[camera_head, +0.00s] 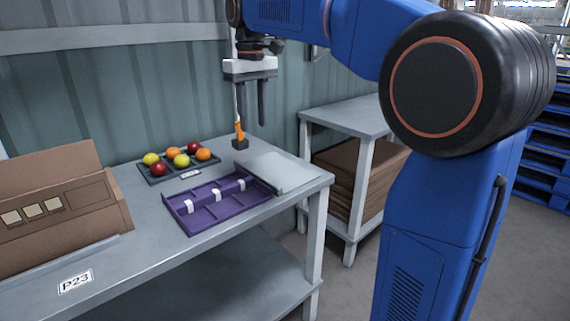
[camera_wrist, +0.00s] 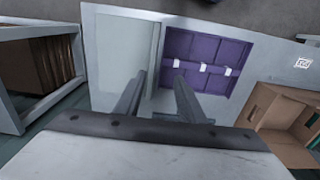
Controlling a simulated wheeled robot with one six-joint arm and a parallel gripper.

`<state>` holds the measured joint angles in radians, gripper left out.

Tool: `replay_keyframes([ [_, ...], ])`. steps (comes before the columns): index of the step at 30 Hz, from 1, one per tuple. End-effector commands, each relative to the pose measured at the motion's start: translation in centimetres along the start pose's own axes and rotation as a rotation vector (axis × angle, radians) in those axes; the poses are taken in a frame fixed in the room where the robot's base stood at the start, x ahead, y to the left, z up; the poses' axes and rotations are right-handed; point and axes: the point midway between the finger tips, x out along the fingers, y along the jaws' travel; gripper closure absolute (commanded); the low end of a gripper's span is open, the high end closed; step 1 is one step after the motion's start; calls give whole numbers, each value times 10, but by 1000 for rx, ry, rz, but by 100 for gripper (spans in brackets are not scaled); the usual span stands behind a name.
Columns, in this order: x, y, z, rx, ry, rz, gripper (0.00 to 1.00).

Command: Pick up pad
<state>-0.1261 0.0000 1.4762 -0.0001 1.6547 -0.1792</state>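A flat pale grey slab (camera_head: 282,172), the likeliest pad, lies on the grey table near its right end, beside the purple tray (camera_head: 207,222). It also shows in the wrist view as a pale panel (camera_wrist: 122,52) left of the tray. The tray has compartments with several white pieces. My gripper (camera_head: 251,122) hangs above the back of the table, fingers pointing down. The fingers are apart with nothing between them in the wrist view (camera_wrist: 160,78).
A dark tray (camera_head: 160,179) of red, yellow and orange fruit stands near the wall. A cardboard box (camera_head: 110,218) is at the left. A lower rack (camera_head: 365,118) with stacked cardboard stands to the right. The corrugated wall (camera_head: 110,100) is close behind the table.

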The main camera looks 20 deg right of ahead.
Motion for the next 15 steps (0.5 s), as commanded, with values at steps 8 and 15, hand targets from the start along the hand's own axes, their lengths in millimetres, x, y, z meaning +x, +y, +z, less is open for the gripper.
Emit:
replay_keyframes([
  [8, 12, -1, -8, -10, -13, -3, 64],
  [15, 55, 0, -8, -9, -13, -2, 64],
])
